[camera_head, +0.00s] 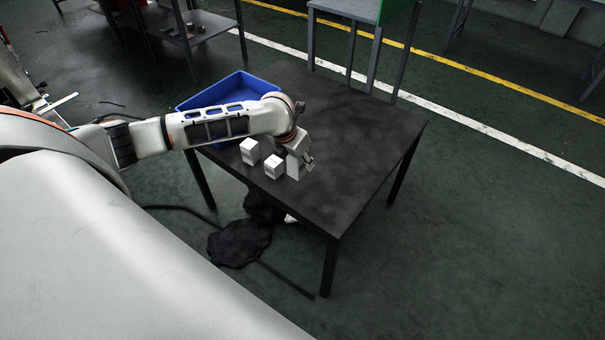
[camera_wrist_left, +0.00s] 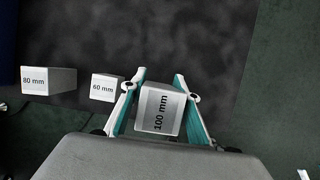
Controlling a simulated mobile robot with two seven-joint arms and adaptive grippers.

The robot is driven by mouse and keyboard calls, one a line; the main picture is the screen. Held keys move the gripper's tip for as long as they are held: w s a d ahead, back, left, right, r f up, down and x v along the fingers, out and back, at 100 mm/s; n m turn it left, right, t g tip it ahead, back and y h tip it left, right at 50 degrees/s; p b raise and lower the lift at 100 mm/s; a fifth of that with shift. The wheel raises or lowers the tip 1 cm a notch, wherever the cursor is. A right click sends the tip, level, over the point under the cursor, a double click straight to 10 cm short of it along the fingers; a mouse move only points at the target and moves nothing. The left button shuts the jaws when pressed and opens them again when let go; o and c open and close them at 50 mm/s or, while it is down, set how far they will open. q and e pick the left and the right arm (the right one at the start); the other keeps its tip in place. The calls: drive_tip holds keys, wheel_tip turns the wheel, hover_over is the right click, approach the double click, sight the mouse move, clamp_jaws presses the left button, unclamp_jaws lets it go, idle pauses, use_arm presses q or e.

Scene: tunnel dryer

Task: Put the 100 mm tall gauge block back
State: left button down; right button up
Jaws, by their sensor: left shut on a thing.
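The 100 mm gauge block (camera_wrist_left: 158,112) is a light grey upright block between the fingers of my left gripper (camera_wrist_left: 156,90) in the left wrist view. The gripper is shut on it. In the head view my left gripper (camera_head: 301,168) is low over the front part of the dark table (camera_head: 350,130); I cannot tell whether the block touches the tabletop. The 60 mm block (camera_wrist_left: 106,88) stands just left of the gripper, and the 80 mm block (camera_wrist_left: 48,81) farther left. Both show in the head view, the 60 mm (camera_head: 274,167) and the 80 mm (camera_head: 250,151). My right gripper is not in view.
A blue tray (camera_head: 245,84) sits at the table's left back, partly hidden behind my left arm. The table's right and back are clear. Dark cloth-like heaps (camera_head: 240,243) and cables lie on the floor by the table's front edge.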

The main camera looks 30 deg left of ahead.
use_arm(q)
wheel_tip(320, 180, down, 6)
drive_tip(key=shift+r+b, duration=0.1)
drive_tip(key=shift+b, duration=0.65)
drive_tip(key=c, duration=1.5)
unclamp_jaws()
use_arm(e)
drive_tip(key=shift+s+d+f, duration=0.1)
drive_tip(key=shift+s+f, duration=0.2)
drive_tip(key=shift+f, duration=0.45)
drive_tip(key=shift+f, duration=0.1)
